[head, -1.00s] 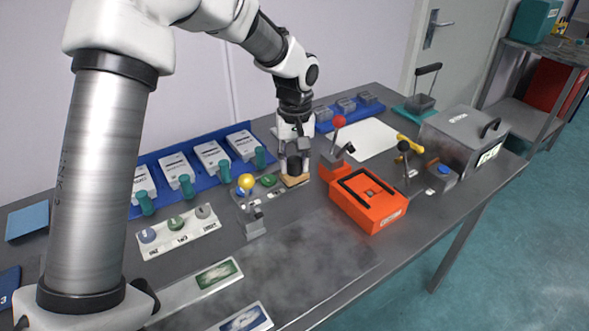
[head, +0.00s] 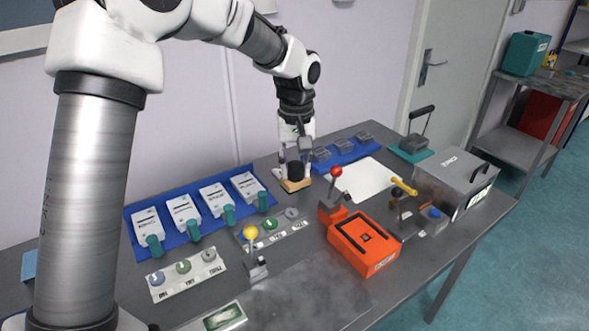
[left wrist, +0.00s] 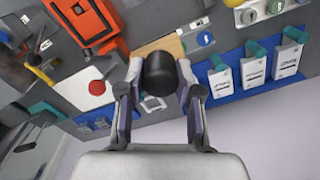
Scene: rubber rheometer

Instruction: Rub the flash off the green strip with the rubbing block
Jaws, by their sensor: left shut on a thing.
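The rubbing block (head: 294,186) is a tan wooden block with a black knob on top. It shows behind the rack of discs in the head view and also in the left wrist view (left wrist: 146,48). My left gripper (head: 294,168) is shut on its black knob, with a finger on each side in the left wrist view (left wrist: 161,80). I cannot tell whether the block touches the table. A flat plate with a green panel (head: 222,317) lies at the front edge of the head view; I cannot tell whether it is the green strip. My right gripper is not in view.
Two disc racks (head: 186,274) (head: 283,232) lie on the table. A blue mat (head: 178,238) carries white devices with teal handles. Yellow-knobbed (head: 255,262) and red-knobbed (head: 333,197) levers, an orange box (head: 362,244), white sheet (head: 362,180) and grey case (head: 452,180) stand around.

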